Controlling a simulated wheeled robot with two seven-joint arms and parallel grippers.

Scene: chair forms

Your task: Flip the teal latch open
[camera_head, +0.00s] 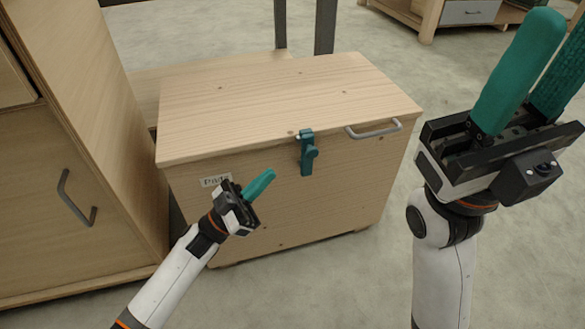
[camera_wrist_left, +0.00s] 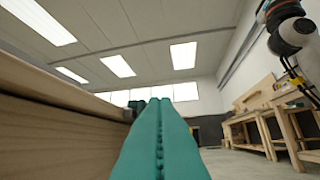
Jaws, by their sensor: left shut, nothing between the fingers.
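The teal latch (camera_head: 307,158) is on the upper front of a light wooden chest (camera_head: 280,200). It hangs upright, its top at the lid's front edge. The chest lid (camera_head: 270,90) is down. My left gripper (camera_head: 264,181) is shut and empty, in front of the chest, left of and lower than the latch and apart from it. Its closed teal fingers (camera_wrist_left: 160,140) fill the lower middle of the left wrist view. A small dark piece (camera_wrist_left: 134,107) at the wood's edge there may be the latch; I cannot tell. My right gripper (camera_head: 535,65) is raised at the right with its fingers apart, empty.
A grey bar handle (camera_head: 374,130) sits on the chest right of the latch. A label (camera_head: 215,181) is on its front left. A wooden cabinet (camera_head: 60,150) stands close at the left. The floor (camera_head: 300,285) in front is clear.

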